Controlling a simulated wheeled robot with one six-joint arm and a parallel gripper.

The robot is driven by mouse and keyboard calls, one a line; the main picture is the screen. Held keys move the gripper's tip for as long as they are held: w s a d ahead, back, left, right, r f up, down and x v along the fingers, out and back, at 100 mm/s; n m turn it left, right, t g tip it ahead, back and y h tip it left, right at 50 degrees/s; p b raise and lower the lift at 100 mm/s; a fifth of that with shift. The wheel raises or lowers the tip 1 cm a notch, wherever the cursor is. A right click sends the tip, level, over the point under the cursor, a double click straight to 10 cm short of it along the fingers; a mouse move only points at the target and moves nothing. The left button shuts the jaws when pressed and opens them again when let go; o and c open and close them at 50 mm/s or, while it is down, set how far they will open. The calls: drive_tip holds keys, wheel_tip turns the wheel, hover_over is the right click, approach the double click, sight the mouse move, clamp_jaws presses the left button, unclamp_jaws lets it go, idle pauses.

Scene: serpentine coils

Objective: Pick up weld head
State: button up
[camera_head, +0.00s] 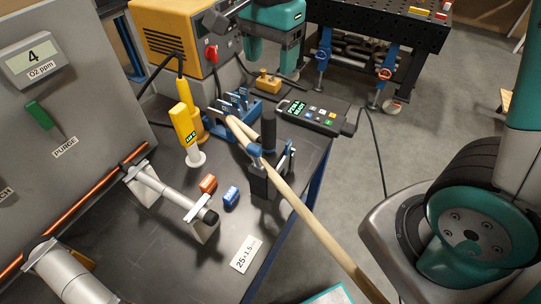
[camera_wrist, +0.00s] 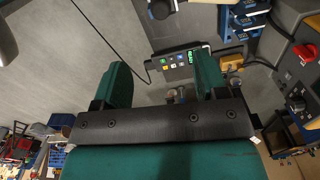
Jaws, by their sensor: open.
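What I take to be the weld head (camera_head: 268,133) is a dark upright cylinder above a grey block with blue clamp parts. It stands near the right edge of the dark bench, and a tan hose crosses it and runs down to the right. My gripper (camera_head: 275,58) is at the top centre, beyond the pendant and apart from the weld head. Its teal fingers also show in the wrist view (camera_wrist: 162,68), wide apart with nothing held between them. In the wrist view a small part, possibly of the weld head, shows at the top edge; most of it is out of frame.
A blue rack (camera_head: 232,110) and a yellow instrument (camera_head: 184,124) stand to the left. A yellow machine (camera_head: 172,38) is behind. Orange and blue blocks and a pipe on stands occupy the bench. Open floor lies right.

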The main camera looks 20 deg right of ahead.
sight(269, 126)
wheel_tip(269, 126, down, 12)
drive_tip(key=p, duration=0.3)
drive_tip(key=shift+w+r, duration=0.1)
drive_tip(key=shift+r, duration=0.05)
drive_tip(key=shift+a+f+p, duration=0.1)
drive_tip(key=shift+f+p, duration=1.15)
drive_tip(key=shift+f, duration=1.5)
clamp_jaws()
